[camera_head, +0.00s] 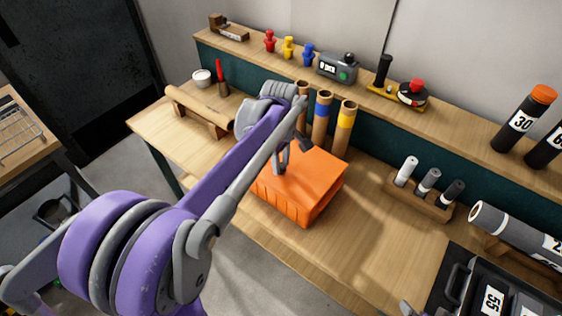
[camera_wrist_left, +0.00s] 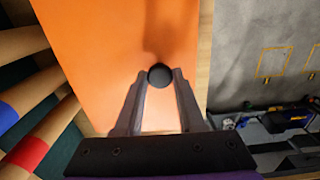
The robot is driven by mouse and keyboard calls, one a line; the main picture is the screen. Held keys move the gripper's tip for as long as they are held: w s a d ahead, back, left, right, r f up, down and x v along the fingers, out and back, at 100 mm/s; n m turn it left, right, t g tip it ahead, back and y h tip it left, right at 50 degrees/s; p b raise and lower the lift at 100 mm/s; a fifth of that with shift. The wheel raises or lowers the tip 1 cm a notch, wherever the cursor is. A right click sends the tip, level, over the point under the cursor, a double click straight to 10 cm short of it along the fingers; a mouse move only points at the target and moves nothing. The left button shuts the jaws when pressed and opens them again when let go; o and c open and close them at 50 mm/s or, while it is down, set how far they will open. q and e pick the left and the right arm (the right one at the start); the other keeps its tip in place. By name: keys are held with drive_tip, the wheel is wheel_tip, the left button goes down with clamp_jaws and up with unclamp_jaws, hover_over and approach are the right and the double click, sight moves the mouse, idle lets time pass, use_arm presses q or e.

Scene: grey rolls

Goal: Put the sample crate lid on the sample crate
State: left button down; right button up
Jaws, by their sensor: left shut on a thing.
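The orange sample crate (camera_head: 297,206) stands on the wooden bench, its ribbed side facing the front. The flat orange sample crate lid (camera_head: 318,168) lies over its top; it also fills much of the left wrist view (camera_wrist_left: 110,50). I cannot tell whether the lid sits fully down or slightly above the rim. My left gripper (camera_head: 281,168) is above the lid and shut on its round dark knob (camera_wrist_left: 160,75), with one finger on each side in the left wrist view (camera_wrist_left: 158,82).
Several cardboard tubes with coloured bands (camera_head: 322,115) stand close behind the crate. A rack of small cylinders (camera_head: 425,195) and a black case (camera_head: 459,280) are to the right. Bench between crate and case is clear (camera_head: 370,240). A raised shelf (camera_head: 440,118) runs behind.

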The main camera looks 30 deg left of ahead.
use_arm(q)
drive_tip(key=shift+c, duration=2.2)
unclamp_jaws()
wheel_tip(320, 180, up, 11)
drive_tip(key=shift+p, duration=0.35)
drive_tip(key=shift+s+f, duration=0.1)
drive_tip(key=s+d+f+m+t, duration=0.5)
drive_tip(key=s+d+f+m, duration=0.6)
drive_tip(key=s+f+m, duration=0.3)
drive_tip(key=s+m, duration=0.1)
drive_tip(key=m, duration=0.1)
drive_tip(key=shift+s+m, duration=0.3)
drive_tip(key=shift+m, duration=0.1)
